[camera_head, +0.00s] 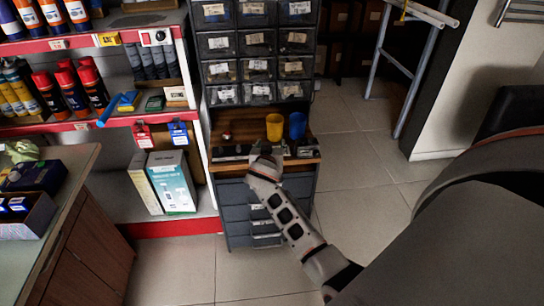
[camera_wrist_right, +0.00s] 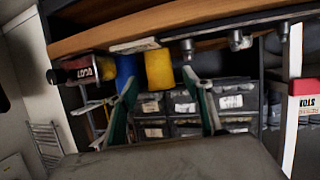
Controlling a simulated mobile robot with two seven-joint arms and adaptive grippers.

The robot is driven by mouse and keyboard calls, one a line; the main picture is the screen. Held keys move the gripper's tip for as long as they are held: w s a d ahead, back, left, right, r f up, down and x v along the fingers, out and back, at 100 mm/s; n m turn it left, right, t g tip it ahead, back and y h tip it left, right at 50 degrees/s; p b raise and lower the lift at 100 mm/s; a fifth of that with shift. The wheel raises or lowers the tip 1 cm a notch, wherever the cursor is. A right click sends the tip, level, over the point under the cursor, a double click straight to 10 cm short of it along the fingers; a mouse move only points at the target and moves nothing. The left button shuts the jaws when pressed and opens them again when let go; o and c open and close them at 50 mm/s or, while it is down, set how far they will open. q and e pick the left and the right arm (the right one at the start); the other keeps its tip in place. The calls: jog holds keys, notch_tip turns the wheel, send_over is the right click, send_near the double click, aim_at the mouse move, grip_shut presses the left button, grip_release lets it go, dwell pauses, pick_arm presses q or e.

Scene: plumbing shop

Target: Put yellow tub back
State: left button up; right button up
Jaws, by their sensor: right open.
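The yellow tub (camera_head: 274,127) stands upright on the wooden top of the drawer cabinet (camera_head: 232,128), to the left of the blue tub (camera_head: 297,125). My right gripper (camera_head: 265,155) is at the front edge of this top, just in front of the yellow tub. In the right wrist view, which looks upside down, the yellow tub (camera_wrist_right: 158,70) shows between the two spread green fingers (camera_wrist_right: 160,82), beyond the tips. The gripper is open and empty. The blue tub (camera_wrist_right: 127,68) is partly behind one finger. My left gripper is in neither view.
Small labelled drawers (camera_head: 256,45) rise behind the tubs. Small metal fittings (camera_head: 232,151) line the front edge of the top. Red-edged shelves (camera_head: 150,116) with tubes and boxes stand at left, a counter (camera_head: 75,168) nearer. The tiled floor (camera_head: 365,185) is clear at right.

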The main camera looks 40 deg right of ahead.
jog(key=s+a+f+n+y, duration=0.4)
jog(key=s+a, duration=0.4)
jog(key=s, duration=0.3)
jog(key=s+a+f+n+y, duration=0.3)
jog(key=s+a+f, duration=0.3)
jog(key=s, duration=0.6)
jog(key=s+a+f+n+y, duration=0.4)
jog(key=s+a+f+n, duration=0.1)
jog(key=s+a, duration=0.6)
jog(key=shift+s+n+y, duration=0.15)
jog(key=shift+n+y, duration=0.15)
jog(key=shift+d, duration=0.1)
pick_arm(q)
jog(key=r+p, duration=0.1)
jog(key=p, duration=0.1)
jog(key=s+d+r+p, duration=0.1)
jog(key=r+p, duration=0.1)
jog(key=p, duration=0.1)
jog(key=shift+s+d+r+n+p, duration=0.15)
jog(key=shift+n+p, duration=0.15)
jog(key=shift+p, duration=0.05)
pick_arm(e)
jog(key=r, duration=0.1)
jog(key=a+r, duration=0.1)
jog(key=r, duration=0.1)
jog(key=shift+s+a+r, duration=0.15)
jog(key=shift+s+r, duration=0.15)
jog(key=shift+r, duration=0.05)
